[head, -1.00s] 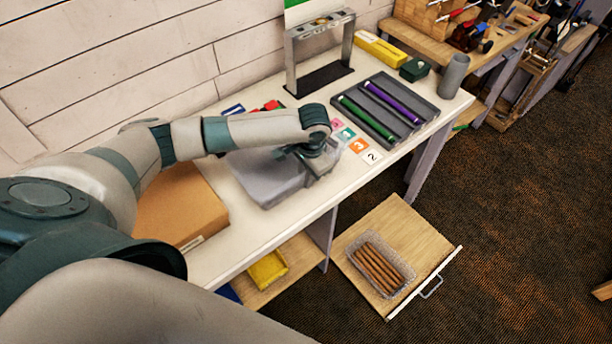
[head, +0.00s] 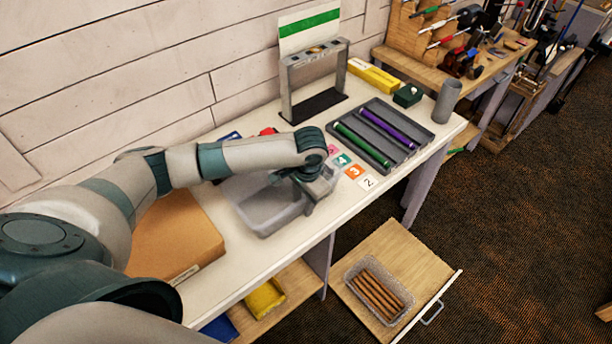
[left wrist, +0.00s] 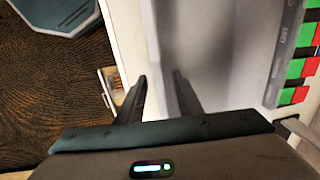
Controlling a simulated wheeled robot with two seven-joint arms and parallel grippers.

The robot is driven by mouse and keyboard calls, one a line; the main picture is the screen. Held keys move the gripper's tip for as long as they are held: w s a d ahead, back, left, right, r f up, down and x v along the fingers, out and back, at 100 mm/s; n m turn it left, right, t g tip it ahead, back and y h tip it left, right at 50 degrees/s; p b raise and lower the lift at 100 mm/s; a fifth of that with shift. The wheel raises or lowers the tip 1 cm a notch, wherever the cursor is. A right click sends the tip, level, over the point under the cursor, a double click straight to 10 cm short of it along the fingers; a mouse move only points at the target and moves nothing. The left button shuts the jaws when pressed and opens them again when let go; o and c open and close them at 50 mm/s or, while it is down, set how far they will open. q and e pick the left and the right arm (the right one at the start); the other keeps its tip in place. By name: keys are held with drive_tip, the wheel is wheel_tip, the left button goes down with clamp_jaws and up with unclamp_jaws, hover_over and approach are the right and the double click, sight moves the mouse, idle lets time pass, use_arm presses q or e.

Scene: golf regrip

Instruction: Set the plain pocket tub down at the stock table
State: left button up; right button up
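The plain pocket tub (head: 262,229) is a grey open-topped tub over the white table (head: 230,273), between the cardboard box and the numbered cards. It appears level and empty; I cannot tell whether its base touches the tabletop. My left gripper (head: 309,199) is at the tub's right end. In the left wrist view the two fingers (left wrist: 160,84) are close together, one on each side of the tub's wall (left wrist: 152,35), and appear shut on it. The tub's right end is partly hidden by the gripper. My right gripper is not in view.
A grey tray (head: 383,155) with green and purple grips lies right of the numbered cards (head: 355,172). A brown box (head: 172,238) is at left. A metal stand (head: 318,85) is behind. Below, an open drawer (head: 405,262) holds a clear bin of brown sticks.

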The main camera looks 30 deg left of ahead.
use_arm(q)
wheel_tip(320, 180, up, 16)
drive_tip(key=d+b, duration=0.1)
drive_tip(key=b, duration=0.2)
drive_tip(key=shift+s+d+f+b, duration=0.25)
drive_tip(key=shift+s+b, duration=0.1)
drive_tip(key=shift+b, duration=0.05)
idle(0.6)
